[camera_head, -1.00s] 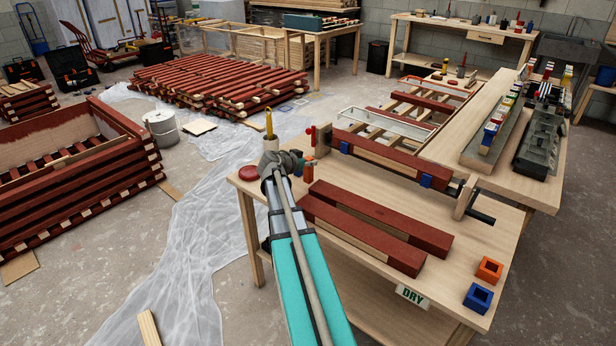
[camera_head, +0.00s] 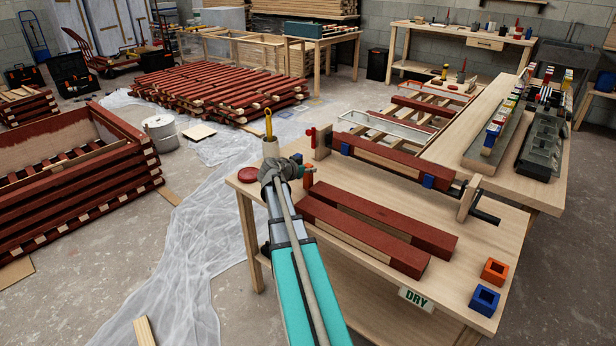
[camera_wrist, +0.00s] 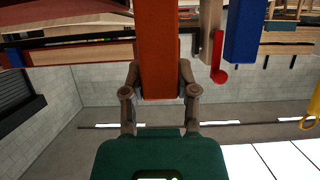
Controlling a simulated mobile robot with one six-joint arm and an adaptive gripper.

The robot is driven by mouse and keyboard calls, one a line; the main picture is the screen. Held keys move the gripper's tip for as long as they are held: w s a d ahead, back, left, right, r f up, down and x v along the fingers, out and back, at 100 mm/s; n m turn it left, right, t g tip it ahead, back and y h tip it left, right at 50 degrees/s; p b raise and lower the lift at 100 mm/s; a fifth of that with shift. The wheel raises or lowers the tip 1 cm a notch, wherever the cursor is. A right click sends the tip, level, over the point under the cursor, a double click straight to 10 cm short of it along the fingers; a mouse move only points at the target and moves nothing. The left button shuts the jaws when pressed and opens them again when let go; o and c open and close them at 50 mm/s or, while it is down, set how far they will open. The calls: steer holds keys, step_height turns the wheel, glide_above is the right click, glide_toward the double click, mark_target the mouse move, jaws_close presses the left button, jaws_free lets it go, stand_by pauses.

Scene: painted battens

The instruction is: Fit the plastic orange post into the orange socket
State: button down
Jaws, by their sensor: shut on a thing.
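The orange post (camera_wrist: 157,50) is between the two fingers of my gripper (camera_wrist: 158,78) in the wrist view, and they are shut on it. Its far end runs past the top edge of that view. In the head view my gripper (camera_head: 292,170) is over the far left part of the workbench, and my arm hides most of the post. The orange socket (camera_head: 494,271), a square block with a square hole, sits at the right front corner of the bench, well away from my gripper. Its hole looks empty.
A blue socket (camera_head: 484,299) stands just in front of the orange one. Two red-painted battens (camera_head: 372,232) lie between my gripper and the sockets. A clamp holds another red batten (camera_head: 385,165) behind them. A blue post (camera_wrist: 241,30) shows in the wrist view.

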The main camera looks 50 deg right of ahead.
steer(key=shift+f+b, duration=0.3)
steer(key=shift+f, duration=0.3)
steer(key=shift+f, duration=0.15)
steer(key=shift+c, duration=1.9)
jaws_free()
steer(key=shift+r, duration=0.2)
steer(key=shift+a+r+p, duration=0.3)
steer(key=shift+a+p, duration=0.05)
steer(key=shift+a, duration=0.2)
steer(key=p+v, duration=0.4)
steer(key=v, duration=0.6)
steer(key=shift+a, duration=0.35)
steer(key=shift+s+r, duration=0.1)
